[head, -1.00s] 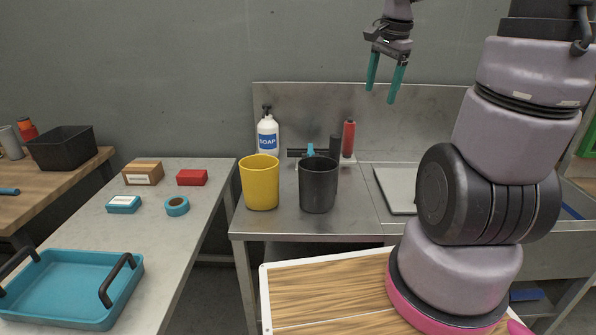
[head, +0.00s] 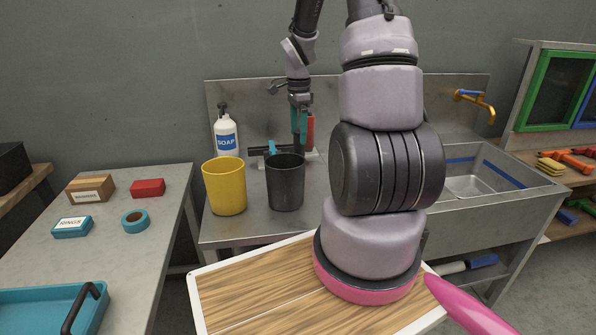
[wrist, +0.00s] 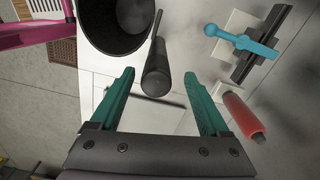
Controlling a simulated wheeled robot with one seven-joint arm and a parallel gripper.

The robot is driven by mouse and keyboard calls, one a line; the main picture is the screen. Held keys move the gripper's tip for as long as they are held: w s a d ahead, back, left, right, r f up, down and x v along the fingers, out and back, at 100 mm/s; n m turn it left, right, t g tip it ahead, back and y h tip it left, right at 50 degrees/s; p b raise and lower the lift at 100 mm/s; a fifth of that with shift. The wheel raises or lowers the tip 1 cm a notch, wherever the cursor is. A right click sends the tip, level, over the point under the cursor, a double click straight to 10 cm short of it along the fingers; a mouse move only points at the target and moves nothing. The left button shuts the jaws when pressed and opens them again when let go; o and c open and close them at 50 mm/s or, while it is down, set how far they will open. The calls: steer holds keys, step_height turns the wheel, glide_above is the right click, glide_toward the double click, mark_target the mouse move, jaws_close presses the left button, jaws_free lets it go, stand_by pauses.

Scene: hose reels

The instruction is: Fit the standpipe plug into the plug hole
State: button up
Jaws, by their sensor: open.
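My gripper (head: 300,125) points down over the steel counter, behind the black cup. In the wrist view its teal fingers (wrist: 159,75) are apart, with an upright dark grey cylinder (wrist: 155,72) showing between and beyond their tips. It looks unheld; contact is unclear. This cylinder may be the standpipe plug, but I cannot be sure. A red cylinder (wrist: 244,116) stands to the right, outside the fingers; in the head view it (head: 310,132) is partly behind the gripper. The sink basin (head: 468,182) is at the right in the head view. I cannot see a plug hole.
A black cup (head: 285,185) and a yellow cup (head: 225,188) stand at the counter's front. A soap bottle (head: 226,137) is behind. A blue-handled tool with a black bar (wrist: 243,40) lies near the back wall. A brass tap (head: 476,103) overhangs the sink.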

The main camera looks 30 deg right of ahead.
mark_target(299, 145)
steer(key=f, duration=0.5)
steer(key=shift+s+d, duration=0.1)
steer(key=shift+s, duration=0.1)
jaws_close()
steer(key=shift+r, duration=0.1)
stand_by(1.0)
